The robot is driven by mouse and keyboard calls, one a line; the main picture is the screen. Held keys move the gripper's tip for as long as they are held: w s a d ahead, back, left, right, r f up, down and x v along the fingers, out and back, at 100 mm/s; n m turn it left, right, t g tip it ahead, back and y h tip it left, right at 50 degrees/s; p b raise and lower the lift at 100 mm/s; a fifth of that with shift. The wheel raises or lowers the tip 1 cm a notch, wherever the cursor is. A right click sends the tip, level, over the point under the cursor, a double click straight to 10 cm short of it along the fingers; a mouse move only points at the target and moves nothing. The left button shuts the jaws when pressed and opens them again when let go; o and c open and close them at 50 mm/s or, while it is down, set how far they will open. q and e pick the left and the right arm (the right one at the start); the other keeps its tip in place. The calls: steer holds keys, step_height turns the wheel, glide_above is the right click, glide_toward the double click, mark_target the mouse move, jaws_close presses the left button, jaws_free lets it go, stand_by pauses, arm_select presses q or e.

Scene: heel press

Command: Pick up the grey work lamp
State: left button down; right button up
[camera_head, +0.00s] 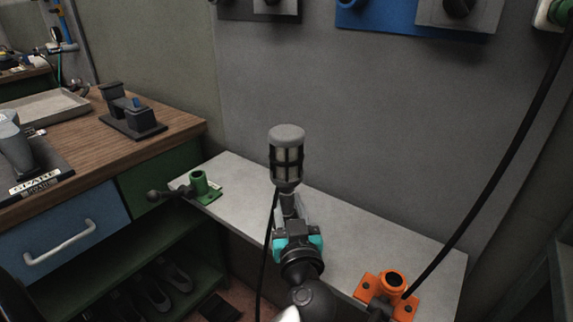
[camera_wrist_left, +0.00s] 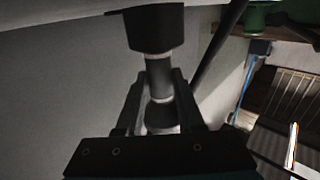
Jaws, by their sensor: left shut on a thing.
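The grey work lamp (camera_head: 287,150) stands nearly upright in the middle of the head view, with a grey cap and a dark cage around a pale tube. My left gripper (camera_head: 289,212) is below the cage, shut on the lamp's handle. In the left wrist view, the lamp's handle (camera_wrist_left: 158,72) runs between the two fingers of my left gripper (camera_wrist_left: 160,88), with the wider dark body above them. A dark cord hangs down beside the lamp. The lower handle is partly hidden by the gripper. My right gripper is not in view.
A grey shelf (camera_head: 245,190) runs along the wall behind the lamp. It carries a green holder (camera_head: 199,184) at left and an orange holder (camera_head: 391,284) at right, with a black cable rising from it. A wooden-topped bench (camera_head: 75,150) with a dark press-like device (camera_head: 131,113) stands left.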

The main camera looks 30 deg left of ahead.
mark_target(289, 166)
arm_select(q)
steer(key=shift+r, duration=0.25)
steer(key=shift+w+r, duration=0.1)
steer(key=shift+r, duration=0.35)
steer(key=shift+r+p, duration=0.35)
steer(key=shift+p, duration=0.05)
step_height(289, 166, up, 6)
steer(key=shift+r+p, duration=0.1)
steer(key=shift+p, duration=1.15)
steer(key=shift+r+p, duration=0.35)
steer(key=shift+r, duration=0.6)
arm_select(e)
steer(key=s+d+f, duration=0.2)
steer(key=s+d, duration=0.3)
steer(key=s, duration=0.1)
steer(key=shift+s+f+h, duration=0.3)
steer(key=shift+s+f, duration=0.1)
